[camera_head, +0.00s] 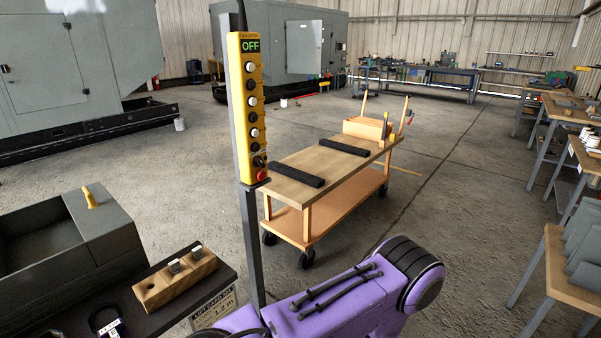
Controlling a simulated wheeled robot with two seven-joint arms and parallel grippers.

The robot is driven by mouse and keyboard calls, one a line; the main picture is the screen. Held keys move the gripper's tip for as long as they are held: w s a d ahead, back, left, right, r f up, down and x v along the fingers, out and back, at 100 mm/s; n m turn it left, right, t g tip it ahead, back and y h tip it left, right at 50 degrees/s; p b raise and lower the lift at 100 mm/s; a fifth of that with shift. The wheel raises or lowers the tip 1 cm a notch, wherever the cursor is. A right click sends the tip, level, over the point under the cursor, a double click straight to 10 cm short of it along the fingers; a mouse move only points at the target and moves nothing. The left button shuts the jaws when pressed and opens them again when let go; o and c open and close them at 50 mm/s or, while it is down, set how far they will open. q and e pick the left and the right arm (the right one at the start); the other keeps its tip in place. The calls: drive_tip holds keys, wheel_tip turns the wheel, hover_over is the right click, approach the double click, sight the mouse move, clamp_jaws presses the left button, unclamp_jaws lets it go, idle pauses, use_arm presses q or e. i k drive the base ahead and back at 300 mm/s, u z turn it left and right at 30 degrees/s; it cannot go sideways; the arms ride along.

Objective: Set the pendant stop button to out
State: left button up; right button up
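The yellow pendant (246,108) hangs upright along a grey post in the middle left of the head view. Its small display (250,45) reads OFF in green. Several white and black buttons run down its front face. The red stop button (262,174) sits at the lower end of the pendant, below a dark knob (259,161). The button is small, and I cannot tell whether it is pressed in or out. Neither of my grippers shows in the head view.
The grey post (252,240) carries the pendant. A wooden cart (310,172) with black strips stands behind it. A dark bin (120,238) and a wooden block (175,280) are at lower left. Workbenches line the right. A purple arm link crosses the bottom.

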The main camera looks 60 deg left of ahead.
sight(262, 175)
drive_tip(key=u, duration=0.2)
drive_tip(key=i, duration=0.9)
drive_tip(key=u, duration=1.2)
drive_tip(key=i, duration=0.7)
drive_tip(key=u, duration=0.7)
